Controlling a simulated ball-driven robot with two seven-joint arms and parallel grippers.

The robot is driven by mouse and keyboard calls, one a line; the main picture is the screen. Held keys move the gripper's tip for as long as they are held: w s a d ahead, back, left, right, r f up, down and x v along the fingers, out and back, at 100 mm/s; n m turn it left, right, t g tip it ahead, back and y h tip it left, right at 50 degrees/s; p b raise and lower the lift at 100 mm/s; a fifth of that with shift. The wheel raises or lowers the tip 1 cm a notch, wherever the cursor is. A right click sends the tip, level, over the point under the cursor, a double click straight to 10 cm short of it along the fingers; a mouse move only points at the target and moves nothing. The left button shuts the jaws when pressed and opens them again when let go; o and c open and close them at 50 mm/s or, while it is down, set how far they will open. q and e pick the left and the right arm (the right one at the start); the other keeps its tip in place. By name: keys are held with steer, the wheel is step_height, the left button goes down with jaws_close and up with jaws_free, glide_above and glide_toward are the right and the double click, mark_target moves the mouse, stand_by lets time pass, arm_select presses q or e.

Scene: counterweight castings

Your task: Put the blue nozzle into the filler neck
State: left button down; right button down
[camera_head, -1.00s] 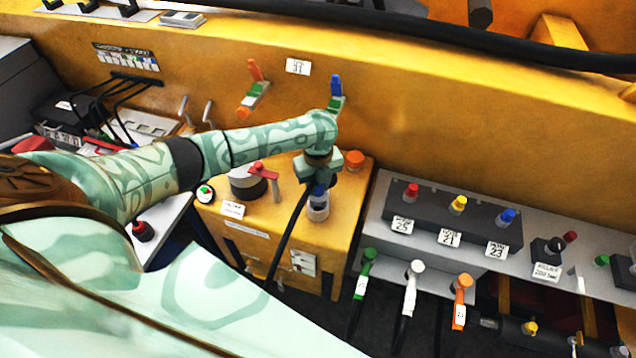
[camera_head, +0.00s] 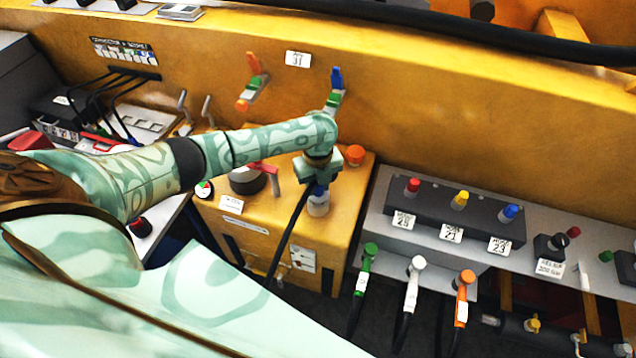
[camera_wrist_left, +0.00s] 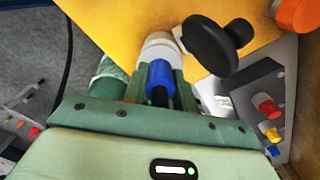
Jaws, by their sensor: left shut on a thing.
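The blue nozzle (camera_head: 319,189) is in my left gripper (camera_head: 318,174), with its black hose running down to the left. In the left wrist view the blue nozzle (camera_wrist_left: 159,76) sits between the two green fingers of my left gripper (camera_wrist_left: 156,88), which are shut on it. The white filler neck (camera_head: 318,206) stands on top of the yellow tank, directly under the nozzle. In the left wrist view the neck (camera_wrist_left: 160,46) lies straight ahead of the nozzle. The nozzle's tip is hidden, so I cannot tell how deep it sits in the neck. My right gripper is not in view.
A black round cap (camera_wrist_left: 215,45) is close beside the neck. A red-handled valve (camera_head: 262,168) and an orange knob (camera_head: 355,154) are on the yellow tank (camera_head: 240,215). Green (camera_head: 369,250), white (camera_head: 418,263) and orange (camera_head: 465,278) nozzles hang at the right.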

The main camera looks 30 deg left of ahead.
arm_select(q)
steer(key=shift+f+b, duration=0.8)
steer(key=shift+f, duration=0.4)
steer(key=c, duration=1)
jaws_free()
steer(key=shift+c, duration=0.2)
steer(key=shift+r, duration=0.1)
step_height(320, 180, up, 16)
steer(key=p, duration=0.4)
steer(key=shift+r, duration=0.1)
